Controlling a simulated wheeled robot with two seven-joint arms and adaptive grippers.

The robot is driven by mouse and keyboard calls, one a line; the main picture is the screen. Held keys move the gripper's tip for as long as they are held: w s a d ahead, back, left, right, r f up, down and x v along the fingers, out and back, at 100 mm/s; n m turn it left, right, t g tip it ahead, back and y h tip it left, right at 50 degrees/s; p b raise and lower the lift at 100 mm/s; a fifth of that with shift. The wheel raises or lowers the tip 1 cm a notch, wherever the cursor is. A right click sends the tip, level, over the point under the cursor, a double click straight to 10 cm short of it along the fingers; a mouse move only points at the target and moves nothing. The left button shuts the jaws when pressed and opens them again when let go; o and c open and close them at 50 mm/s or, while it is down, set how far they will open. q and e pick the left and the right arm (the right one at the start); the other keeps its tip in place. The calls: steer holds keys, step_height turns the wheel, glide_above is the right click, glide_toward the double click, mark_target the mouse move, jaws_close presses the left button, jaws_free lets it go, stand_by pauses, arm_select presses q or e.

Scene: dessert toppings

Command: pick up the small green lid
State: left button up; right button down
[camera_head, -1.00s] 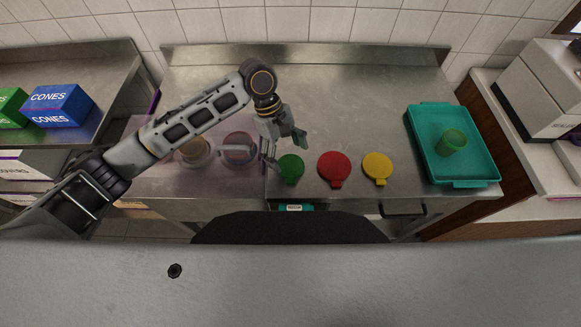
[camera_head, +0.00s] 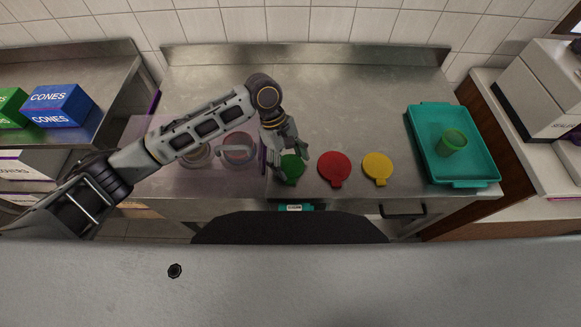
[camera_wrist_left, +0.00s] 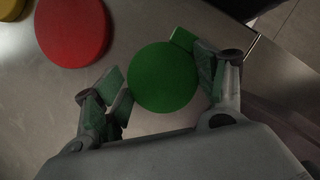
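The small green lid (camera_head: 291,170) lies flat on the steel counter, left of the red lid. My left gripper (camera_head: 288,160) is above it and covers part of it in the head view. In the left wrist view the round green lid (camera_wrist_left: 163,77) sits between the two spread fingers of the gripper (camera_wrist_left: 166,84). The right finger is close to the lid's edge beside its tab; I cannot tell whether it touches. A narrow gap shows at the left finger. My right gripper is not in view.
A red lid (camera_head: 334,167) and a yellow lid (camera_head: 377,166) lie to the right. A teal tray (camera_head: 480,150) holds a green cup (camera_head: 453,142). Jars stand under a transparent cover at left. The counter behind the lids is clear.

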mark_target(290, 165)
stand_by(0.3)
arm_select(q)
steer(key=shift+r, duration=5.1)
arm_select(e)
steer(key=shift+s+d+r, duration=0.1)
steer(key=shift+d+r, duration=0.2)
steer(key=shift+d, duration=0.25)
